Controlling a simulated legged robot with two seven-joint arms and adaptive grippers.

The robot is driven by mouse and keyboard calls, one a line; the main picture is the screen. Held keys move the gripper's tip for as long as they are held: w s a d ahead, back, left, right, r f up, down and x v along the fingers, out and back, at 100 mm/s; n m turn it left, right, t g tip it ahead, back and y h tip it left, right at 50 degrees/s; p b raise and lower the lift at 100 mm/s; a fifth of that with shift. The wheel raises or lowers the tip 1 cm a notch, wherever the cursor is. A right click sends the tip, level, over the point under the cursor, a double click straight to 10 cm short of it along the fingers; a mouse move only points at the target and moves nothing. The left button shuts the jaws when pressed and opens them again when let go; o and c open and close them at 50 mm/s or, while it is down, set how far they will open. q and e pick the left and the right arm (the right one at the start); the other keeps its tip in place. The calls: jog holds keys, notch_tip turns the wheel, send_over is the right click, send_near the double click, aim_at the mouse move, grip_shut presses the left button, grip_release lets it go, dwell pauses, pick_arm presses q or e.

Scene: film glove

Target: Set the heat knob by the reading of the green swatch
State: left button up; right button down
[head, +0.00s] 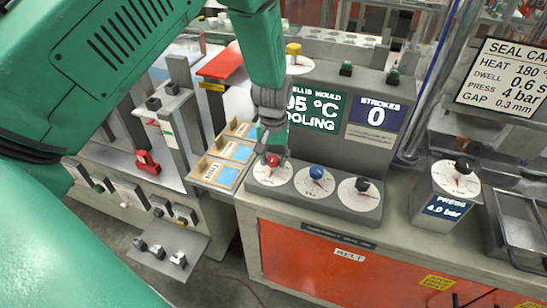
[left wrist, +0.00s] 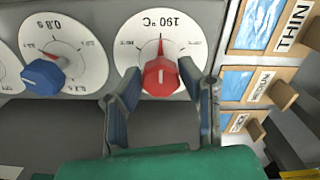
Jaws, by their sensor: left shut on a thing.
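The red heat knob (head: 273,160) sits on a white dial at the left end of the row of dials. In the left wrist view the red knob (left wrist: 160,76) stands between the two fingers of my left gripper (left wrist: 163,92), which is shut on it. Its red pointer line points up in that picture, toward an upside-down °C label. My left gripper (head: 272,150) comes down onto the knob from above. I cannot make out a green swatch; the framed swatches (left wrist: 255,25) beside the dials look blue, with labels such as THIN and MEDIUM. My right gripper is not in view.
A blue knob (head: 317,172) and a black knob (head: 362,185) stand right of the red one. A seal card (head: 505,78) lists HEAT 180. A green display (head: 315,110) reads COOLING. A press dial (head: 456,180) stands further right.

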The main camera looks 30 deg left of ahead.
aim_at(274, 157)
pick_arm(q)
jog(key=shift+w+a+r, duration=0.1)
jog(key=shift+w+r, duration=0.1)
jog(key=shift+w, duration=0.2)
jog(key=shift+c, duration=0.2)
jog(key=o, duration=1.2)
jog(key=shift+c, duration=0.2)
jog(key=shift+f, duration=0.15)
jog(key=shift+s, duration=0.1)
jog(key=shift+r, duration=0.4)
notch_tip(274, 157, up, 11)
